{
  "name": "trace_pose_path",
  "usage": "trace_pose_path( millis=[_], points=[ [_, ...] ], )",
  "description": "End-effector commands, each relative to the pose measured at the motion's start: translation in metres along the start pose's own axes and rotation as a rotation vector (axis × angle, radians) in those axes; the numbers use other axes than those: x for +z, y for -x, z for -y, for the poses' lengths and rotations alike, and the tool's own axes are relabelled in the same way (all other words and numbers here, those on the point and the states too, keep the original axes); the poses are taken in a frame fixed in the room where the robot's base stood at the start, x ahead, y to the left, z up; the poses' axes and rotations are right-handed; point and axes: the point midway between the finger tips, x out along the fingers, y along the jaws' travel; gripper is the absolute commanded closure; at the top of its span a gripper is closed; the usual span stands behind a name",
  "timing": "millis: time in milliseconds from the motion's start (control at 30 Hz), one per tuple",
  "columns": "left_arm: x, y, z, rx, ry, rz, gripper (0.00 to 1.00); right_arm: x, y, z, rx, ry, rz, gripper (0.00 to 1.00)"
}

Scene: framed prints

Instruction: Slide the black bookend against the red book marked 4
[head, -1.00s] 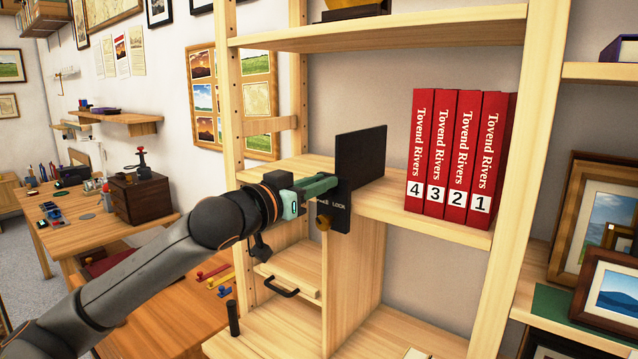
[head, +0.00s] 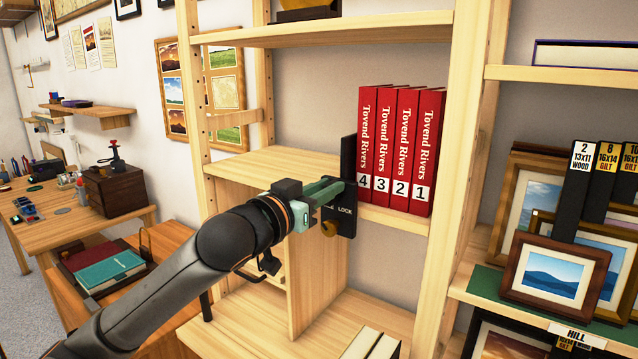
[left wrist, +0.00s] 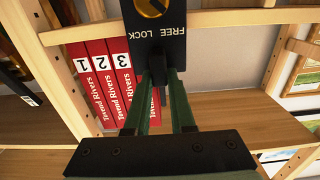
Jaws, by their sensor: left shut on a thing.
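The black bookend (head: 348,155) stands upright on the wooden shelf, directly left of the red book marked 4 (head: 366,130). Its plate looks flush against that book; any thin gap is hidden. Its front plate carries a brass knob (head: 329,228) and "LOCK" lettering. My left gripper (head: 335,188) is shut on the bookend at its front. In the left wrist view the bookend's lettered plate (left wrist: 150,45) rises from between the green fingers (left wrist: 158,95), and the book marked 4 is mostly hidden. My right gripper is not in view.
Red books marked 3 (head: 385,135), 2 (head: 404,140) and 1 (head: 426,150) stand in a row to the right, near the shelf's right post (head: 460,150). The shelf left of the bookend (head: 260,165) is clear. Framed prints (head: 555,275) stand on the right-hand shelving.

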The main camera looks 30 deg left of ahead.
Motion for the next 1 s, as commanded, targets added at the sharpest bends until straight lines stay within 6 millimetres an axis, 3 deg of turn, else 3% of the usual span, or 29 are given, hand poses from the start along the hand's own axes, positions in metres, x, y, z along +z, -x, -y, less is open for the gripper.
trace_pose_path(
  millis=[367,400,633,1000],
  points=[
    [0.0001,0.0002,-0.0029,0.003,0.001,0.0,1.0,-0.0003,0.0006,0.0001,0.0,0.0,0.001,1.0],
    [0.0001,0.0002,-0.0028,0.003,0.001,0.0,0.74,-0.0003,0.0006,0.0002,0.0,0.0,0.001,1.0],
    [-0.0002,0.0001,-0.0021,0.001,0.0,0.0,0.48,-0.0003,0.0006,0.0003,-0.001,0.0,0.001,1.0],
    [0.0002,0.0058,-0.0016,0.0,-0.001,-0.002,0.47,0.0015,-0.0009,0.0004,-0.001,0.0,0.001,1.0]
  ],
)
